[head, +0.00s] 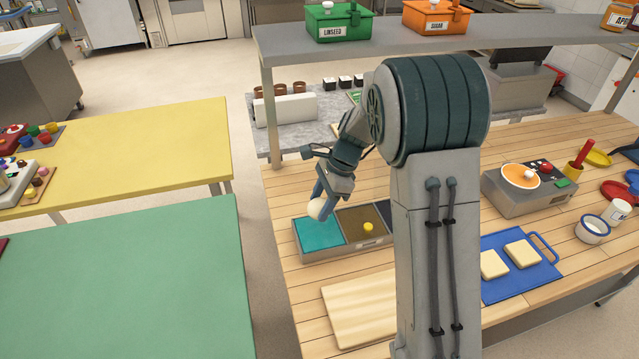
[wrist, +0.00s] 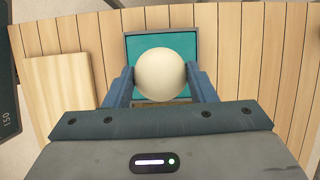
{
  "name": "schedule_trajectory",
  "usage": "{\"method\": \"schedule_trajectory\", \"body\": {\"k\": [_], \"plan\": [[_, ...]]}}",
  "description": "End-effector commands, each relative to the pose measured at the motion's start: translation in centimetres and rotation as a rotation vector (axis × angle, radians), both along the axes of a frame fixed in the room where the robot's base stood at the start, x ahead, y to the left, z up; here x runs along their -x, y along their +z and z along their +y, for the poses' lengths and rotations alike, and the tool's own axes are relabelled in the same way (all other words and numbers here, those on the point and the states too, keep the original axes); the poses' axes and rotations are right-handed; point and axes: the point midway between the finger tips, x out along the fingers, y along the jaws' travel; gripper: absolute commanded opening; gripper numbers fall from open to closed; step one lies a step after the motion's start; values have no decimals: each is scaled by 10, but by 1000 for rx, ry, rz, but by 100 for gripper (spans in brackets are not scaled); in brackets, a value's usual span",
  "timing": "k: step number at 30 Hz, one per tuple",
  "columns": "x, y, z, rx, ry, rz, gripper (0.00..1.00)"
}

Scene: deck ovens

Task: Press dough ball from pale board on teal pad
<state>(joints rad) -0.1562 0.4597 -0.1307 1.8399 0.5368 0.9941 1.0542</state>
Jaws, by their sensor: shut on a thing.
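My gripper (head: 322,204) is shut on a cream dough ball (head: 316,209) and holds it above the teal pad (head: 318,235). In the wrist view the dough ball (wrist: 160,74) sits between the two blue fingers, with the teal pad (wrist: 190,41) behind it. I cannot tell the exact gap between ball and pad. The pale board (head: 345,312) lies bare on the wooden table, in front of the pad's tray. Part of it is hidden by my arm in the head view; it also shows in the wrist view (wrist: 60,95).
The pad sits in a grey tray beside a brown pad (head: 358,219) with a yellow knob (head: 368,228) and a dark pad. A blue board (head: 515,281) with two pale slabs lies to the right. A grey shelf (head: 350,39) with boxes stands behind.

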Motion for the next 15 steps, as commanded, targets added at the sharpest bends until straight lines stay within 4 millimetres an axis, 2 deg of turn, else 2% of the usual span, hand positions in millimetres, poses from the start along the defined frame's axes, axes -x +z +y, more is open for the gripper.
{"method": "schedule_trajectory", "body": {"k": [8,15], "plan": [[0,-12,1,0,1,1,27],[0,-37,0,-1,-1,1,27]]}}
